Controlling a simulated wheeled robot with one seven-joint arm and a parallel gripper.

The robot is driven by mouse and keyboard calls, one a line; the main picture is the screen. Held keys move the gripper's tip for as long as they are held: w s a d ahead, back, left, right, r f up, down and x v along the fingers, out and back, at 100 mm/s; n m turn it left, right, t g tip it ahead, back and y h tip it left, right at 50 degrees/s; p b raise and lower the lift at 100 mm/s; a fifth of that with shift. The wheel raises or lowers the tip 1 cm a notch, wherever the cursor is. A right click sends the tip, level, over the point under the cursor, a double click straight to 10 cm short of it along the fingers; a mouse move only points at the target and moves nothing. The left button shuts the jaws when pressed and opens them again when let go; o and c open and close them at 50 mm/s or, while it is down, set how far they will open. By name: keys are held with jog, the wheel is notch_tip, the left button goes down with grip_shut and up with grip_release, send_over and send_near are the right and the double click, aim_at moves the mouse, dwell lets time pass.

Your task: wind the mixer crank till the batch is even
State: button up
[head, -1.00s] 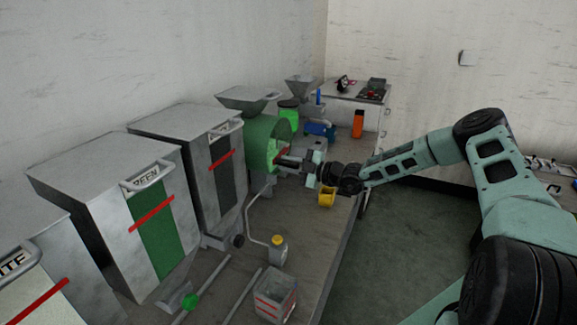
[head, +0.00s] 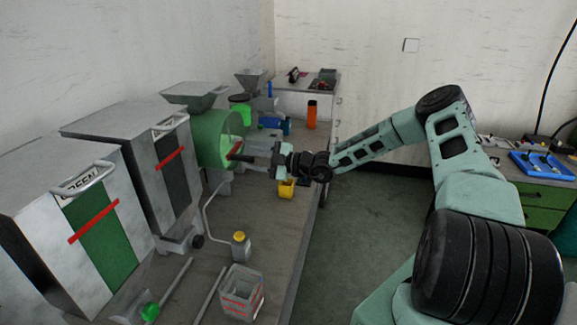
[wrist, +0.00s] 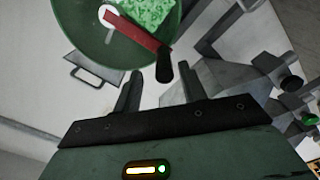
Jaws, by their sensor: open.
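The mixer is a green drum (head: 212,138) on the bench, its open face toward my gripper. Its crank (head: 235,149) shows as a small red piece at the drum's mouth. In the wrist view the red crank arm (wrist: 137,31) runs from a white hub to a dark handle (wrist: 163,68). Mottled green granules (wrist: 148,12) lie in the drum. My gripper (head: 250,158) is open in front of the drum. In the wrist view the handle lies ahead of and between the gripper's fingers (wrist: 157,78); I cannot tell whether they touch it.
Grey cabinets with green (head: 97,230) and dark panels stand left of the mixer. A yellow bin (head: 287,189), a yellow-capped bottle (head: 240,245) and a clear box (head: 242,292) are on the bench (head: 270,235). An orange bottle (head: 311,114) stands behind. The floor to the right is open.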

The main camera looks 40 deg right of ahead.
jog(key=b+v, duration=0.3)
jog(key=v, duration=1)
jog(key=shift+d+b, duration=0.15)
jog(key=shift+b, duration=0.25)
jog(key=shift+s, duration=0.1)
